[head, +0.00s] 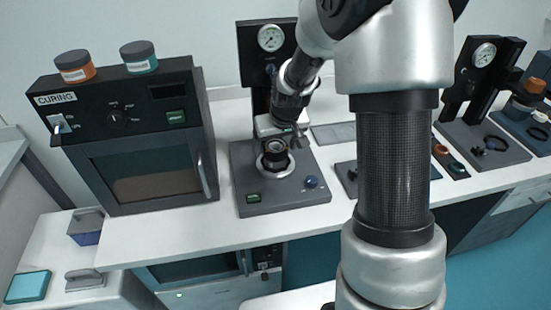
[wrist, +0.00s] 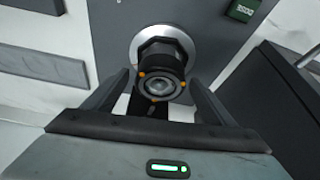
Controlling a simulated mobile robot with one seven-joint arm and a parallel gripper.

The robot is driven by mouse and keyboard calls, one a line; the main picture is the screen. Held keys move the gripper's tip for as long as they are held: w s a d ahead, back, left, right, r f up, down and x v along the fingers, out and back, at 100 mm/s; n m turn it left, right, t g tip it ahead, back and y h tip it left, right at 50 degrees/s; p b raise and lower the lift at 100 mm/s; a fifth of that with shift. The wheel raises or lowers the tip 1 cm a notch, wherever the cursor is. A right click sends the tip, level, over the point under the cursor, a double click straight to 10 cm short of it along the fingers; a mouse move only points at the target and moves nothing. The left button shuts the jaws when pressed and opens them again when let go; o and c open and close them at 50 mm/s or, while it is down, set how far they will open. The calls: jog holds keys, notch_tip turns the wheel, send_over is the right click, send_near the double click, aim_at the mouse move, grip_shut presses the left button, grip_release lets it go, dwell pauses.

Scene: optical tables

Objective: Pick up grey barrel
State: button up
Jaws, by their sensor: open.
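A dark grey barrel (head: 275,148) with a lens-like top stands upright on a round silver seat on the press base (head: 262,206). In the wrist view the barrel (wrist: 162,66) shows from above, with a ring of small orange dots around its glassy end. My gripper (head: 287,136) is close to it at its upper right in the head view. In the wrist view my gripper (wrist: 157,85) is open, with one finger on each side of the barrel's near edge. I cannot tell whether either finger touches it.
A curing oven (head: 140,150) with two jars on top stands to the left. A gauge column (head: 262,45) rises behind the barrel. A second gauge press (head: 480,140) stands at the right. A flat grey plate (head: 335,132) lies behind my arm. The white bench front is clear.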

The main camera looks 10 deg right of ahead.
jog(key=c, duration=1.3)
